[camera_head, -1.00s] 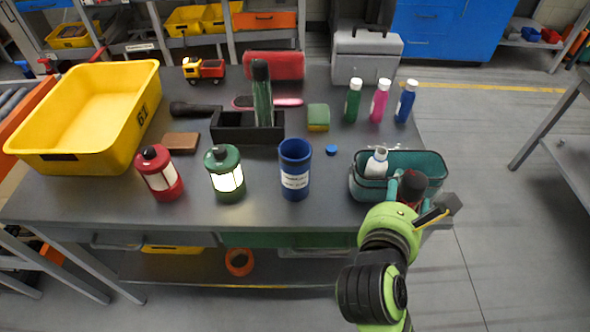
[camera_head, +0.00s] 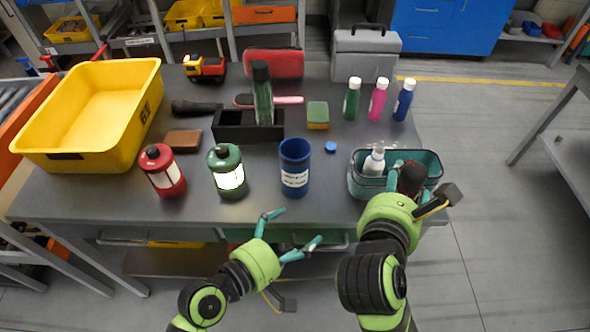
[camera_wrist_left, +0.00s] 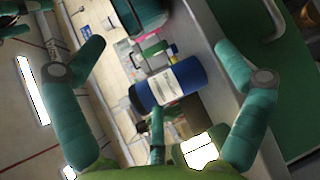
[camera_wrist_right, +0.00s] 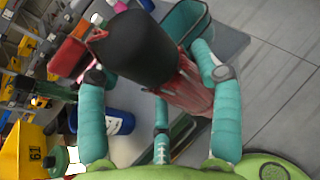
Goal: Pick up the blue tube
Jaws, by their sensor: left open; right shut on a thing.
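A slim blue bottle with a white cap (camera_head: 404,100) stands upright at the back right of the table, the rightmost of three. A wider, open-topped blue cylinder with a white label (camera_head: 295,167) stands near the front; it also shows in the left wrist view (camera_wrist_left: 180,82). I cannot tell which is the blue tube. My left gripper (camera_head: 295,228) is open and empty, in front of the table edge, below the wide cylinder. My right gripper (camera_wrist_right: 150,75) is shut on a dark-red object with a black top (camera_wrist_right: 132,48), at the teal bin's front right.
The teal bin (camera_head: 433,160) at the right front holds a white bottle (camera_head: 374,160). Red (camera_head: 163,172) and green (camera_head: 228,172) canisters stand left of the wide cylinder. A black holder (camera_head: 235,127) and a yellow crate (camera_head: 105,155) are farther left.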

